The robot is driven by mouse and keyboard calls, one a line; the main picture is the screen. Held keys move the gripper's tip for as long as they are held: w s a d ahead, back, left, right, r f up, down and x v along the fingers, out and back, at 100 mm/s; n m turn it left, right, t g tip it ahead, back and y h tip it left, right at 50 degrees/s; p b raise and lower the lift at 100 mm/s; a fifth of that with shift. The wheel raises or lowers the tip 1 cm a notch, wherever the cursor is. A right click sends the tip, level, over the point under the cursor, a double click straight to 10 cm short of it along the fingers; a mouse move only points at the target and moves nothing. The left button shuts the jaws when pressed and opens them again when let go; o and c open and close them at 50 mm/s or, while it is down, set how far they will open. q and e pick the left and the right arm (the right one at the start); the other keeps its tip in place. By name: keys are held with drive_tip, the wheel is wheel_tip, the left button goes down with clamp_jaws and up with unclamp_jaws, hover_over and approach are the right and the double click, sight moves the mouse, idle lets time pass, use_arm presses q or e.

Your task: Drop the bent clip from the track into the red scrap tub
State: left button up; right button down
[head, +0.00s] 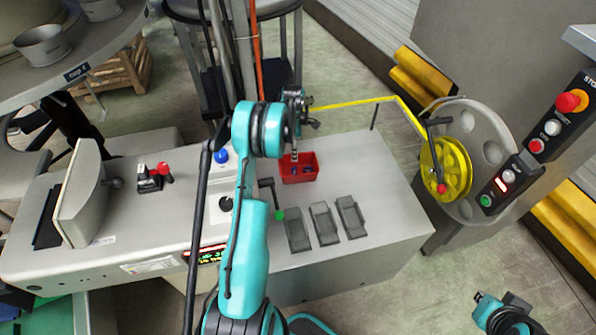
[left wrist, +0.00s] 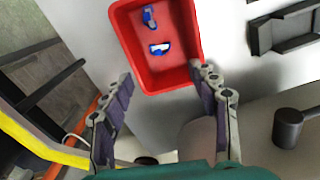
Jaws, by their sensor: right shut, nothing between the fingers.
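The red tub (head: 300,176) stands on the grey cabinet top. In the left wrist view the red tub (left wrist: 196,50) holds two small blue-and-white clips (left wrist: 159,49); I cannot tell whether either is bent. My left gripper (head: 296,145) is beside the far edge of the tub in the head view. In the left wrist view the left gripper (left wrist: 162,108) is open and empty, fingers just short of the tub's near rim. A small dark blue piece (left wrist: 146,160) shows low between the fingers, mostly hidden. My right gripper (head: 508,320) is at the lower right, shut and empty, partly cut off.
A yellow rail (head: 350,103) runs from behind the left gripper to a yellow reel (head: 447,168). Several dark trays (head: 325,223) lie in front of the tub. A control box (head: 510,185) is at the right.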

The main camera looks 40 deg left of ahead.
use_arm(q)
drive_tip(key=shift+r, duration=0.15)
wheel_tip(320, 180, up, 12)
idle(0.5)
idle(0.3)
